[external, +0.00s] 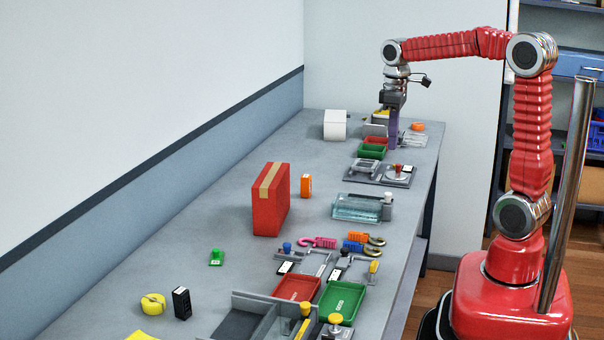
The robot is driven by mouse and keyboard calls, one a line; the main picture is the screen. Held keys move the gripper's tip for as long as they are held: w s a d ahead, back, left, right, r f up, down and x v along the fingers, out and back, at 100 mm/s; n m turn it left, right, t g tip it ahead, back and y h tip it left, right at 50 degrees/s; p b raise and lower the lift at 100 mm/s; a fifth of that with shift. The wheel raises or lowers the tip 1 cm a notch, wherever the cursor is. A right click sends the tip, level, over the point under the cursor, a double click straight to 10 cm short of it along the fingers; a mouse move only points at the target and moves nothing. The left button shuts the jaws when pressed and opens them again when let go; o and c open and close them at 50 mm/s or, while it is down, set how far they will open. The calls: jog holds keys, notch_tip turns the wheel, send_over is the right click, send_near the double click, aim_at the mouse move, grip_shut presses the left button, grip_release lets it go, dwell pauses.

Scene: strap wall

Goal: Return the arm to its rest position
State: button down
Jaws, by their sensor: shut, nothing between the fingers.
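My gripper (393,138) points straight down at the far end of the long grey bench. Its fingers are shut with nothing seen between them. They are beside a small red tray (376,140) and a green tray (371,152), to the right of both. Whether the fingertips touch the bench top cannot be told. My red arm is raised and reaches left from its base at the right, with the wrist bent down over the bench.
A white roll (335,125) stands left of my gripper, and an orange item (417,127) lies to its right. Nearer are a grey fixture (383,171), a clear box (358,208) and a tall red box (270,199). A blue wall (180,175) borders the bench.

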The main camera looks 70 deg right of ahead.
jog(key=s+a+f+t, duration=0.1)
jog(key=s+a+t, duration=0.1)
jog(key=s+a, duration=0.3)
jog(key=s+a+f+t, duration=0.1)
jog(key=s+a+t, duration=0.2)
jog(key=a, duration=1.1)
jog(key=s, duration=0.2)
jog(key=shift+s+a+f, duration=0.2)
jog(key=shift+s, duration=0.1)
jog(key=shift+a, duration=0.15)
dwell(1.1)
